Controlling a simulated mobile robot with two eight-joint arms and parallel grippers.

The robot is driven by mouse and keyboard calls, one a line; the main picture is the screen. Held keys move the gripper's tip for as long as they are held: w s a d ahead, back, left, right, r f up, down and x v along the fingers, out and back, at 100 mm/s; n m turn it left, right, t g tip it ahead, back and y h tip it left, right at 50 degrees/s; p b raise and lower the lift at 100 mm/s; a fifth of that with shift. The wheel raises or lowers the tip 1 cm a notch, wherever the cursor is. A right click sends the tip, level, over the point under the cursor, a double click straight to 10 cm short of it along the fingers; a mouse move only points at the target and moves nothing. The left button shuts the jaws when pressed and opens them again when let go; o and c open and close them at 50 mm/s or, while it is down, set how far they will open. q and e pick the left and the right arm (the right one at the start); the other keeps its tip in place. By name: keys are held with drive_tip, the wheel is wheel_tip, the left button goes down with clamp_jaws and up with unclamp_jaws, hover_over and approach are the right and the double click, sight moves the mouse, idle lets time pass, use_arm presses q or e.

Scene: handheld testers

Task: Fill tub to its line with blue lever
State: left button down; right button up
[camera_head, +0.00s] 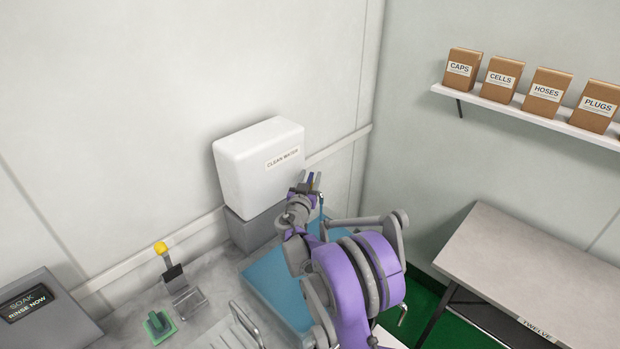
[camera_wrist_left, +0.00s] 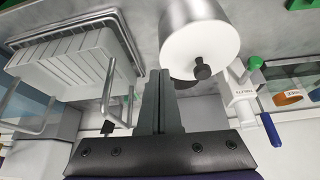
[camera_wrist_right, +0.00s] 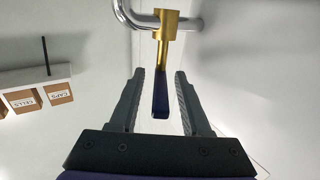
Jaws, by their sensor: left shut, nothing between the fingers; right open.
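The blue lever (camera_wrist_right: 160,98) hangs from a brass valve (camera_wrist_right: 167,30) on a bent metal pipe in the right wrist view. My right gripper (camera_wrist_right: 158,76) is open, with its fingers on either side of the lever and gaps showing. In the head view this gripper (camera_head: 311,182) is beside the white CLEAN WATER tank (camera_head: 255,170). My left gripper (camera_wrist_left: 157,76) is shut and empty in its wrist view, near a metal cylinder with a white face (camera_wrist_left: 199,45). I cannot clearly make out the tub or its line.
A blue flat surface (camera_head: 268,280) lies below the tank, partly behind my right arm. A yellow-knobbed lever (camera_head: 161,248), a green-based piece (camera_head: 159,323) and a SOAK / RINSE NOW box (camera_head: 45,315) are at left. A boxed shelf (camera_head: 535,118) and grey table (camera_head: 530,265) are at right.

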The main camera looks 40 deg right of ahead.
drive_tip(key=b+v, duration=0.1)
drive_tip(key=v, duration=0.9)
drive_tip(key=shift+s+a, duration=0.25)
drive_tip(key=shift+a, duration=0.05)
